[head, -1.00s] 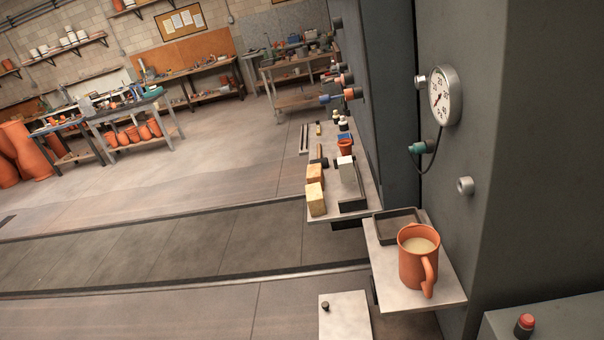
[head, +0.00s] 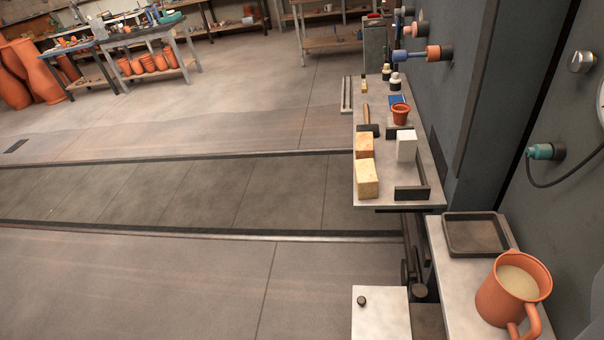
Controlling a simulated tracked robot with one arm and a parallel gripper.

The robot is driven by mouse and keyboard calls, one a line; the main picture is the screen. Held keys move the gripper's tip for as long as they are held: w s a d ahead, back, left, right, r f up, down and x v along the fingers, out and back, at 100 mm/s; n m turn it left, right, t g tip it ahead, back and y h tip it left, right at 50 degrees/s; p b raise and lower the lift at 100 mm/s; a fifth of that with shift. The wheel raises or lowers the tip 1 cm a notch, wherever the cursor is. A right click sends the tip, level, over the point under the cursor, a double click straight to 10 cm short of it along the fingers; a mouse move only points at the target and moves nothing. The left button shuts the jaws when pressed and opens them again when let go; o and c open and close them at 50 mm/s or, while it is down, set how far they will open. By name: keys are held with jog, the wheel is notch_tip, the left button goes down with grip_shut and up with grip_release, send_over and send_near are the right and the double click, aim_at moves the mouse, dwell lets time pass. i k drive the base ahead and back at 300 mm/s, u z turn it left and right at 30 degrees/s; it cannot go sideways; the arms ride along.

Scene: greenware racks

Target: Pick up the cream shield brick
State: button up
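A cream, speckled brick (head: 367,179) sits at the near left corner of a narrow grey shelf (head: 425,197) along the dark wall. It looks like the cream shield brick. An orange-tan brick (head: 363,145) stands just behind it, and a white upright block (head: 406,146) stands to the right, apart from it. Nothing covers the cream brick from this side. My gripper is not in view.
A dark bracket (head: 412,192) edges the shelf near the bricks. Behind are a hammer (head: 367,125), a terracotta pot (head: 401,114) and small bottles. A nearer shelf holds a dark tray (head: 478,235) and a terracotta mug (head: 512,290). Open floor lies left.

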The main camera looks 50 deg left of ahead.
aim_at(366, 179)
jog(key=u, duration=1.1)
jog(key=i, duration=1.05)
jog(key=u, duration=0.05)
